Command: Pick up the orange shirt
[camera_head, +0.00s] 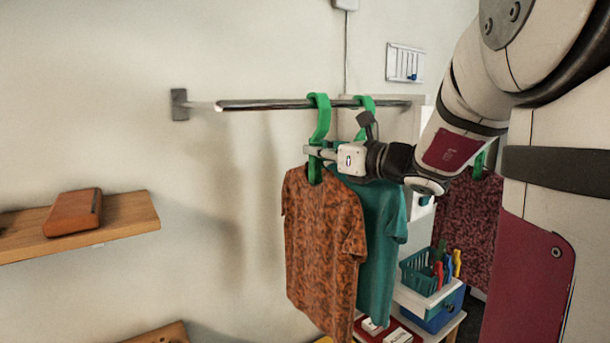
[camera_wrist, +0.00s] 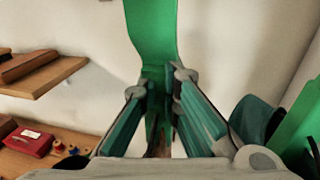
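The orange patterned shirt (camera_head: 322,235) hangs from a green hanger (camera_head: 320,118) on the metal rail, in front of a teal shirt (camera_head: 378,225). My gripper (camera_head: 318,153) is at the hanger's neck, just above the orange shirt's collar. In the wrist view the green hanger (camera_wrist: 153,35) runs down between my two fingers (camera_wrist: 160,90), which appear closed on it from both sides. Only a small brownish bit of the shirt (camera_wrist: 158,145) shows below the fingers there. The hanger's hook is still over the rail.
The rail (camera_head: 265,104) is fixed to the wall at left. A second green hanger (camera_head: 365,104) is close behind. A dark red shirt (camera_head: 468,225) hangs at right. A wooden shelf (camera_head: 125,218) with a brown box (camera_head: 75,212) is at left. A teal basket (camera_head: 420,275) stands below right.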

